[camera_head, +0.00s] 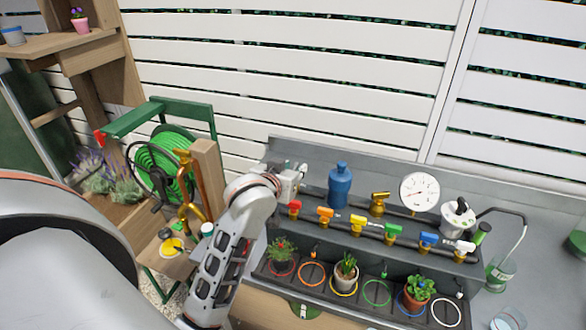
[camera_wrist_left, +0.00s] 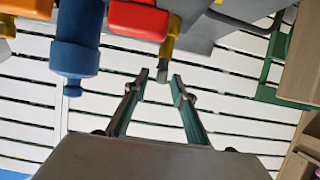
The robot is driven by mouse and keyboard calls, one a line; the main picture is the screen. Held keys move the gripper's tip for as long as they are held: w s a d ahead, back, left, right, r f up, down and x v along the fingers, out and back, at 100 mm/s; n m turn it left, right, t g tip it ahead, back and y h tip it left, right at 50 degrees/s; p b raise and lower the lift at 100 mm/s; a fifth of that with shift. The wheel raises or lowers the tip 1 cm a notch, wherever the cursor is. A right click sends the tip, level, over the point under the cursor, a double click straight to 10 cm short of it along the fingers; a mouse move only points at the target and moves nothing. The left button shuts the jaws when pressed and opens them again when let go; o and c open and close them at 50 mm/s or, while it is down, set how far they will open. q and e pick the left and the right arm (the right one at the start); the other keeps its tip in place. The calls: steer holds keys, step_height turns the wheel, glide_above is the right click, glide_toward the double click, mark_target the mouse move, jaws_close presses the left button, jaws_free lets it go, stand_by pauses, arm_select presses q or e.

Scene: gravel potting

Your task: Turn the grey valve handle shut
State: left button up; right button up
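A small grey piece (camera_wrist_left: 165,66) on a brass-yellow stem, which looks like the grey valve handle, shows in the left wrist view beside a red valve part (camera_wrist_left: 138,19). My left gripper (camera_wrist_left: 160,85) is open, its two thin fingertips apart just short of the grey piece, roughly to either side of it. I cannot tell whether they touch it. In the head view, my left gripper (camera_head: 291,180) is at the left end of the valve row, behind the red valve (camera_head: 294,207), partly hidden by my own wrist. The grey handle cannot be made out there. My right gripper is not in view.
A row of coloured valves runs right, with a blue bottle (camera_head: 340,186) and a round gauge (camera_head: 419,191) behind. Potted plants (camera_head: 346,272) and coloured rings stand in front. A green hose reel (camera_head: 165,165) is left; slatted fence behind.

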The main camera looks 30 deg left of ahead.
arm_select(q)
jaws_close()
